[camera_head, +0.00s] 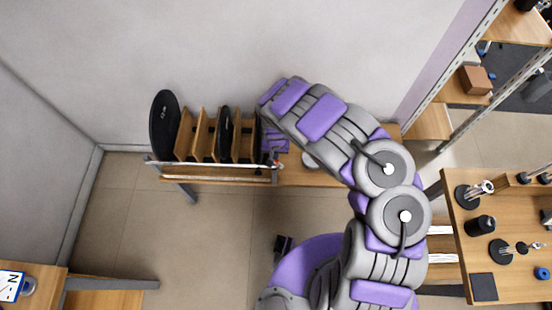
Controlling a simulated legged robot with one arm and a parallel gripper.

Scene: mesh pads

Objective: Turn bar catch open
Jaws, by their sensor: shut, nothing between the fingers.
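A wooden rack (200,128) with upright dividers stands on a narrow bench against the wall. A thin metal bar (215,165) runs along its front, with a reddish part near its right end (275,167). I cannot make out the catch itself or whether the bar is latched. My arm reaches over from the lower right, and my purple gripper (274,142) is at the rack's right end, above and behind the bar's right end. It is shut and empty. Its fingertips are small here, and I cannot tell whether they touch anything.
A large black disc (164,124) stands at the rack's left end, and a smaller one (224,132) stands between dividers. A wooden table (510,220) with several small parts is at right. Metal shelving (450,90) is behind it.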

